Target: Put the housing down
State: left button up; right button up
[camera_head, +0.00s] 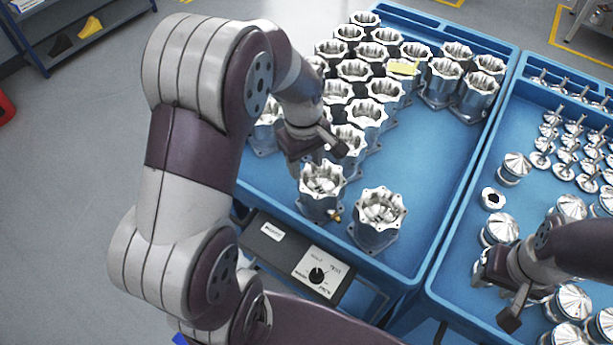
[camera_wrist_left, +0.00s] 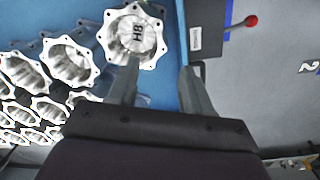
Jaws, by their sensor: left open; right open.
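Silver machined housings with flanged, scalloped rims stand upright in the left blue tray (camera_head: 440,165). One housing (camera_head: 322,187) stands near the tray's front edge, just below my left gripper (camera_head: 322,143). Another housing (camera_head: 378,218) stands to its right. In the left wrist view my left gripper (camera_wrist_left: 159,68) is open with nothing between its fingers. A housing marked H8 inside (camera_wrist_left: 135,36) lies just beyond the left finger, which overlaps its rim. My right gripper (camera_head: 496,290) is over the right blue tray; its fingers are partly hidden.
Several more housings (camera_head: 367,112) stand in rows at the back left of the tray; a yellow label (camera_head: 403,68) lies on one. The right tray holds silver pistons (camera_head: 500,230) and valve-like parts (camera_head: 562,140). A control box (camera_head: 290,262) sits at the front.

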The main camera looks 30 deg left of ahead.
pick_arm(q)
jog(key=s+d+m+t, duration=0.1)
jog(key=s+d+m, duration=0.2)
jog(key=s+m, duration=0.6)
jog(key=m, duration=0.3)
jog(key=shift+s+d+r, duration=0.2)
jog(key=shift+s+d, duration=0.1)
jog(key=shift+d, duration=0.1)
